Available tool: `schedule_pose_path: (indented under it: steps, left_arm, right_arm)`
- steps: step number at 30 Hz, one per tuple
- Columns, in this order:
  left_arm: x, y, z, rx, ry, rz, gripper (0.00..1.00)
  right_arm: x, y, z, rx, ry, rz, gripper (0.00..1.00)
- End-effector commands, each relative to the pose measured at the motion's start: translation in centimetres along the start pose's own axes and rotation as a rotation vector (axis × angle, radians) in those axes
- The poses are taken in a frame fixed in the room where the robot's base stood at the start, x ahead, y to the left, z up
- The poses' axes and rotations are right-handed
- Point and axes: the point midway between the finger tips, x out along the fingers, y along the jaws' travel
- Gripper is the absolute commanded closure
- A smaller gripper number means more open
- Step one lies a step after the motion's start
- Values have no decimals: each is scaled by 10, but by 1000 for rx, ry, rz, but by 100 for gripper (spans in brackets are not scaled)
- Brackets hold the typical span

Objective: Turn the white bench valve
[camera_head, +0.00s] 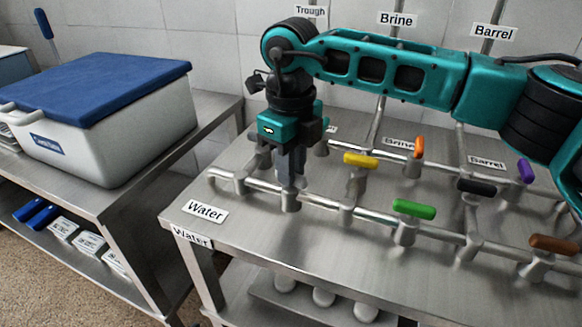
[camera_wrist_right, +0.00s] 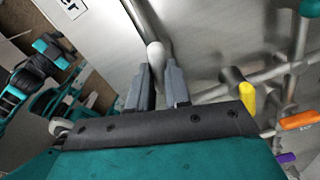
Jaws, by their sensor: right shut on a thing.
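The white valve handle (camera_wrist_right: 156,56) shows between the fingers of my right gripper (camera_wrist_right: 159,82) in the right wrist view. It is a pale, rounded bar, and its near part is hidden between the fingers. In the head view my right gripper (camera_head: 291,180) points down over the left part of the pipework and is shut on the handle, which it hides there. The left gripper is in neither view.
Other valves are near: yellow (camera_head: 360,160), orange (camera_head: 419,147), green (camera_head: 413,208), black (camera_head: 477,186), purple (camera_head: 526,171) and brown (camera_head: 554,244). A white box with a blue lid (camera_head: 100,82) stands on the left table. The bench's front strip is clear beyond the Water label (camera_head: 205,210).

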Motion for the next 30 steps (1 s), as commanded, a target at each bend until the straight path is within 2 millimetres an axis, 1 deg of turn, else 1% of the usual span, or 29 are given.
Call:
schedule_pose_path:
  steps: [6, 13, 20, 30]
  left_arm:
    - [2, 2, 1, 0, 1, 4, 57]
    - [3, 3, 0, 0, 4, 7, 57]
    - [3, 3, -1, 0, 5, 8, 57]
    - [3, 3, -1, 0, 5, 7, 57]
  right_arm:
    - [-1, 0, 0, -151, -1, -2, 100]
    - [-1, 0, 0, -250, -1, -2, 100]
    - [-1, 0, 0, -290, -1, -2, 100]
    - [-1, 0, 0, -296, -2, -2, 100]
